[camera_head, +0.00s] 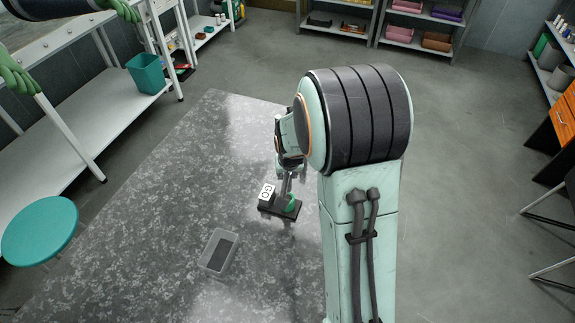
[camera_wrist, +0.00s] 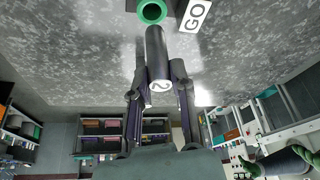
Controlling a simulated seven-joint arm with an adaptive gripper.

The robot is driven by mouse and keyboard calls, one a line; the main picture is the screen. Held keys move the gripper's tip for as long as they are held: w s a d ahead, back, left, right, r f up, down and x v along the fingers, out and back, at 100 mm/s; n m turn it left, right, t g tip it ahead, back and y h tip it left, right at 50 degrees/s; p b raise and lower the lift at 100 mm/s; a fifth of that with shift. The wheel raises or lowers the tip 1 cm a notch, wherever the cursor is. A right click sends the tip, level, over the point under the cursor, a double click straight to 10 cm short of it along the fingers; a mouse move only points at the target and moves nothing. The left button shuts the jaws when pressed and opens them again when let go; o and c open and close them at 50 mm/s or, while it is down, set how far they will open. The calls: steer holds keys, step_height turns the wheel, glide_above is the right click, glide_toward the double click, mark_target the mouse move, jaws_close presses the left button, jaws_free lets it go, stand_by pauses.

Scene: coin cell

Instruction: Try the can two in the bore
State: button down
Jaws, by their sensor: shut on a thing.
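The can two (camera_wrist: 156,60) is a dark grey cylinder with a white end marked 2. My gripper (camera_wrist: 161,76) is shut on it, one finger on each side, in the wrist view. The green ring of the bore (camera_wrist: 152,11) lies just beyond the can's far end; I cannot tell whether they touch. In the head view my gripper (camera_head: 288,168) is above the dark gauge block (camera_head: 279,209), which carries a white GO label (camera_head: 267,192) and the green ring (camera_head: 292,205). The GO label also shows in the wrist view (camera_wrist: 195,16).
A clear tray with a dark floor (camera_head: 219,252) stands on the grey speckled table (camera_head: 160,200), nearer the camera and left of the gauge block. The table around both is otherwise clear. A teal stool (camera_head: 40,230) stands off the table at left.

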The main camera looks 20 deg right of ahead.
steer(key=shift+f, duration=1.25)
steer(key=shift+f, duration=2.35)
steer(key=c, duration=0.9)
jaws_free()
steer(key=shift+r, duration=0.1)
steer(key=v, duration=1.2)
